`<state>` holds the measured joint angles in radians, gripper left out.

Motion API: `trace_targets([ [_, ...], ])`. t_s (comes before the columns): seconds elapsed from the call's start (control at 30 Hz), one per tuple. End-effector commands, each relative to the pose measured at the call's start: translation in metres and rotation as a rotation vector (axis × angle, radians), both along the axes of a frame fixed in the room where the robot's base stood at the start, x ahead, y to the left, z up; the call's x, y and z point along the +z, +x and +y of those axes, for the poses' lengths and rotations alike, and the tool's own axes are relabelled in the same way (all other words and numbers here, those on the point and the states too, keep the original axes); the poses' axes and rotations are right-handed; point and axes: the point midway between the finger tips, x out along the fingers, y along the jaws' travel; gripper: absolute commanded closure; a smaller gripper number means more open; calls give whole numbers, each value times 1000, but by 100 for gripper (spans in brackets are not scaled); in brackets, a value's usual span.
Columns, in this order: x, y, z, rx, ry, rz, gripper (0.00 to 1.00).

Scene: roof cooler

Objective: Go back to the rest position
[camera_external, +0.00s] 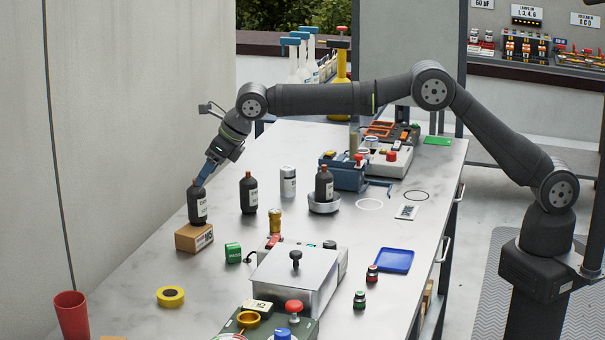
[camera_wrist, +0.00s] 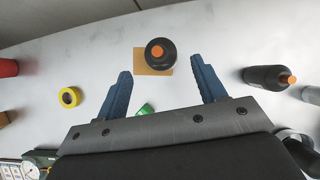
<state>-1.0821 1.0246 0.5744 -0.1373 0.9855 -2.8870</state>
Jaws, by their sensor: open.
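My gripper (camera_external: 204,172) is at the far left of the workbench, tilted down, just above and beside a black bottle with an orange cap (camera_external: 197,205). The bottle stands upright on a small cardboard box (camera_external: 194,238). In the wrist view my two blue fingers (camera_wrist: 162,88) are spread apart with nothing between their tips. The bottle (camera_wrist: 161,53) shows beyond the fingertips there, on the box (camera_wrist: 139,62). In the external view the fingertips overlap the bottle top, so the exact gap is hard to tell.
A second black bottle (camera_external: 249,192) and a white can (camera_external: 288,182) stand to the right. A green block (camera_external: 233,253), yellow tape roll (camera_external: 171,296) and red cup (camera_external: 72,316) are nearby. A metal-lidded box (camera_external: 296,280) stands at the front. A wall borders the left side.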

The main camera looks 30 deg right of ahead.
Motion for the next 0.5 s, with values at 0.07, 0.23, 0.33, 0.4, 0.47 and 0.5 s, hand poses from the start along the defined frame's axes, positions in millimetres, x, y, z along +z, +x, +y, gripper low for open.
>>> trace_targets([
  [0.07,-13,5,6,0,-1,1,36],
  [0.23,-35,14,16,0,0,0,36],
  [0.33,-46,19,22,0,0,0,36],
  [0.4,-54,22,26,0,0,0,36],
  [0.47,-58,25,29,0,1,-1,36],
  [0.5,-62,26,30,0,1,-1,36],
])
